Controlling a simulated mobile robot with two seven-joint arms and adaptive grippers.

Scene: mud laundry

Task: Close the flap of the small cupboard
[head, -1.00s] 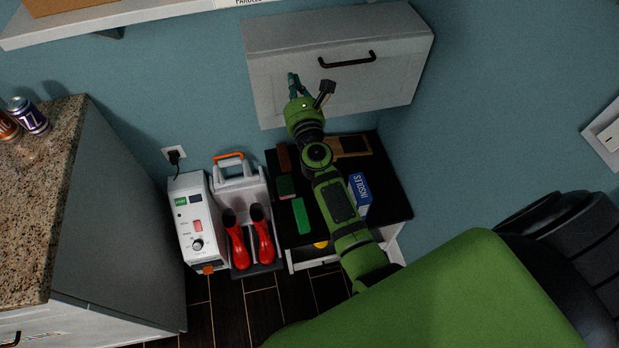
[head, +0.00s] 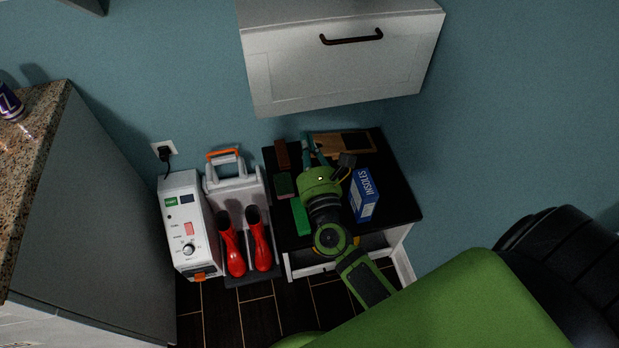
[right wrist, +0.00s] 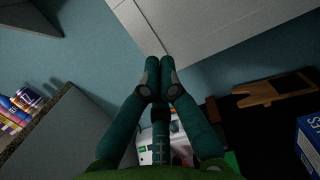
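The small white wall cupboard (head: 345,65) hangs at the top of the head view, with a dark bar handle (head: 351,37) on its front flap. The flap looks flush with the cupboard body, with no gap visible. The cupboard's pale surface also shows at the top of the right wrist view (right wrist: 215,25). My right gripper (head: 313,143) is below the cupboard, over the black-topped stand, apart from the flap. In the right wrist view its fingertips (right wrist: 160,63) meet with nothing seen between them. My left gripper is not in view.
The black-topped stand (head: 399,198) holds a blue insoles box (head: 363,195), green and brown blocks and a wooden piece (head: 331,142). Red boots (head: 232,248) and a white machine (head: 184,222) stand left of it. A granite counter (head: 35,120) is at far left.

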